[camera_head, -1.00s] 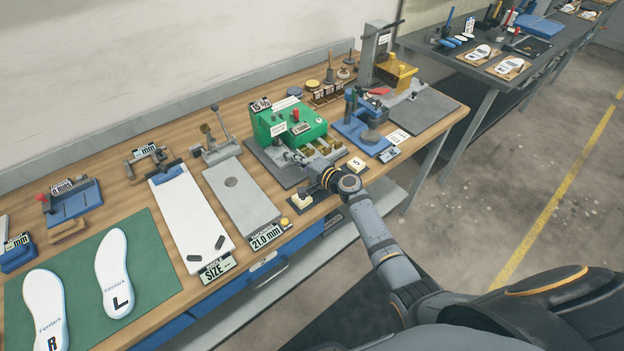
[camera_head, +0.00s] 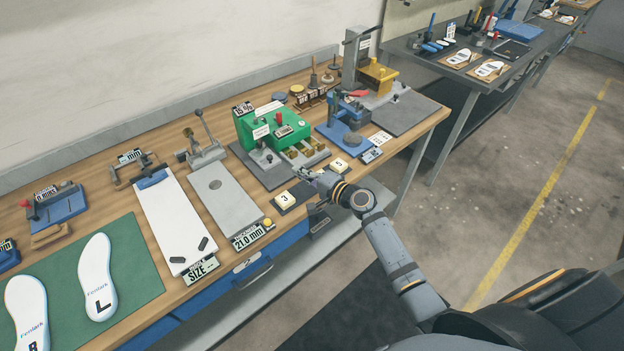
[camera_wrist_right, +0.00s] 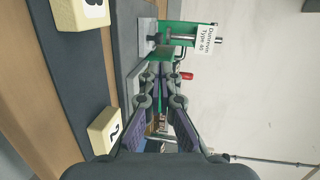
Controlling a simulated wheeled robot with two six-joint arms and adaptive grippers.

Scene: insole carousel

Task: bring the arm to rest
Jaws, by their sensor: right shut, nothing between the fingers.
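My right gripper (camera_head: 314,178) is shut and empty. It is held above the front edge of the wooden bench (camera_head: 215,282), between two cream numbered blocks. The block marked 3 (camera_head: 284,199) is left of it and the block marked 5 (camera_head: 338,165) is beyond it to the right. In the right wrist view the gripper's fingers (camera_wrist_right: 160,78) point towards a green tester with a white label (camera_wrist_right: 205,40). Two cream blocks (camera_wrist_right: 82,13) (camera_wrist_right: 106,131) lie on the dark strip to the left. My left gripper is not in view.
The green machine (camera_head: 262,130) stands behind my right gripper, with a blue press (camera_head: 345,122) to its right. A grey plate fixture (camera_head: 222,200) and white board (camera_head: 172,222) lie to the left. White insoles (camera_head: 97,275) rest on a green mat. Floor in front is clear.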

